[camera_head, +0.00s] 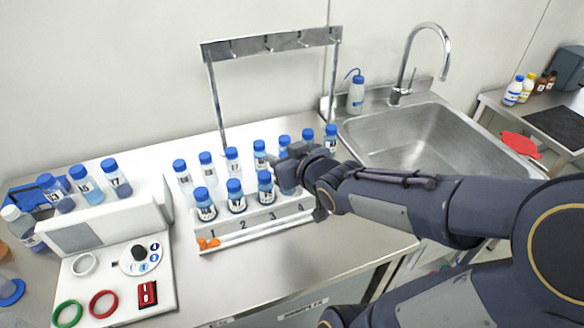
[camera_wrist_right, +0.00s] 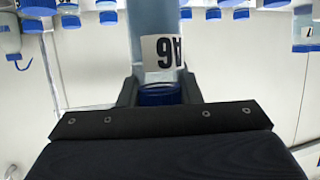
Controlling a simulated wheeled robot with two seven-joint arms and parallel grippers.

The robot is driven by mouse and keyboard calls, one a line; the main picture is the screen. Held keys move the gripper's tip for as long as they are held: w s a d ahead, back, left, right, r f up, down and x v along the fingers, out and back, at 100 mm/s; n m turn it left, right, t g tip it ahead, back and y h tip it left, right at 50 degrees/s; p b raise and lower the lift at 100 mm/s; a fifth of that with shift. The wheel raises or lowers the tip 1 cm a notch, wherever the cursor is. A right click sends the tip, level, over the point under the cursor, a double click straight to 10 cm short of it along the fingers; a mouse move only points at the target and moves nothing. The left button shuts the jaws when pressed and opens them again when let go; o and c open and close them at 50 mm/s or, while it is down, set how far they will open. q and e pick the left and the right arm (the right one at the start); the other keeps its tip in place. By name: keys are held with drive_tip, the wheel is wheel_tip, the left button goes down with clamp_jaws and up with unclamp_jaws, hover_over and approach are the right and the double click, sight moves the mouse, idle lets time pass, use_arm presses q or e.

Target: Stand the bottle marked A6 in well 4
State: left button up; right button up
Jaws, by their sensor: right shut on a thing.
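The bottle marked A6 (camera_wrist_right: 163,50) has a clear body, a white label and a blue cap. My right gripper (camera_wrist_right: 160,92) is shut on its cap end in the right wrist view. In the head view my right gripper (camera_head: 293,162) is above the right end of the front row of the white numbered rack (camera_head: 240,236). The held bottle (camera_head: 287,186) is partly hidden by the gripper there. It is near the number 4; I cannot tell whether its base is in well 4. Blue-capped bottles stand at wells 1 (camera_head: 205,205), 2 (camera_head: 236,197) and 3 (camera_head: 265,188). My left gripper is out of view.
Several blue-capped bottles (camera_head: 207,167) stand in a row behind the front wells. A white stand with controls (camera_head: 120,270) is to the left. A sink (camera_head: 430,135) is to the right, with a wash bottle (camera_head: 356,95) beside it.

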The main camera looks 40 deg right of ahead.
drive_tip(key=shift+w+d+f+b, duration=0.1)
drive_tip(key=shift+w+d+f, duration=0.85)
drive_tip(key=shift+f, duration=0.75)
drive_tip(key=shift+w+d+f+b, duration=0.1)
drive_tip(key=shift+w+d+f, duration=0.8)
drive_tip(key=shift+f, duration=0.85)
drive_tip(key=shift+w+d+f+b, duration=0.1)
drive_tip(key=shift+w+d+f, duration=0.6)
drive_tip(key=shift+d+f, duration=0.75)
drive_tip(key=shift+a+f, duration=0.2)
drive_tip(key=shift+a, duration=0.1)
drive_tip(key=shift+f, duration=0.15)
drive_tip(key=o, duration=0.6)
drive_tip(key=shift+f, duration=0.1)
drive_tip(key=o, duration=0.4)
drive_tip(key=shift+o, duration=0.2)
